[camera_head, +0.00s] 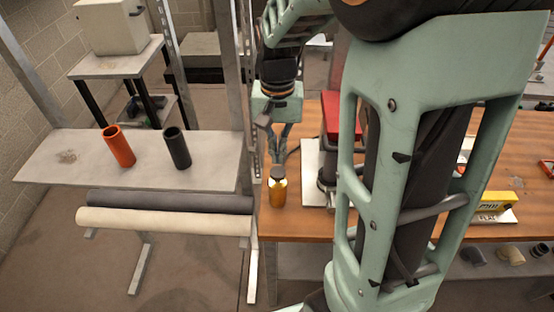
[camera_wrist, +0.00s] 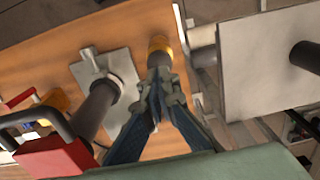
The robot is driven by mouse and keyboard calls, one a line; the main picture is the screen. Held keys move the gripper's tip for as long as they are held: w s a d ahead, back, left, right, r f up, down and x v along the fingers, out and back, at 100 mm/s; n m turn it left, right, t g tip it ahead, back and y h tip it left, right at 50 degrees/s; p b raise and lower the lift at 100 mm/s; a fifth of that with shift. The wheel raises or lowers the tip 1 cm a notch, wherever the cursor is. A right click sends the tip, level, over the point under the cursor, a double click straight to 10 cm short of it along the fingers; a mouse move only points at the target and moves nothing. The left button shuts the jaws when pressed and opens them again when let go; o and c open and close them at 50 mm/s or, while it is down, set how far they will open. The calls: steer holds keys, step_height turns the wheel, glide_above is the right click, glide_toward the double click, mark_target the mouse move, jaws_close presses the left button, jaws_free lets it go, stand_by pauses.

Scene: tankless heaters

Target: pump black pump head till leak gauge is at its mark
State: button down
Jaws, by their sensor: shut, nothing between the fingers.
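An amber bottle (camera_head: 277,193) stands upright at the left end of the wooden bench, with a dark cap or pump head (camera_head: 278,172) on top. My gripper (camera_head: 278,158) points down just above this dark top. Its fingers are shut with nothing between them. In the wrist view the fingertips (camera_wrist: 162,82) overlap the dark top, and the bottle's amber rim (camera_wrist: 160,43) shows beyond them. I cannot tell whether the fingertips touch the top. I cannot make out a leak gauge or its mark.
My arm hides much of the wooden bench (camera_head: 300,223). Left, a grey shelf (camera_head: 55,160) holds orange (camera_head: 119,148) and black (camera_head: 177,150) tubes; a metal post stands between.

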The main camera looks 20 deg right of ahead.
mark_target(278, 171)
step_height(278, 171, up, 8)
steer(key=shift+f, duration=0.2)
steer(key=shift+w+d, duration=0.1)
stand_by(1.4)
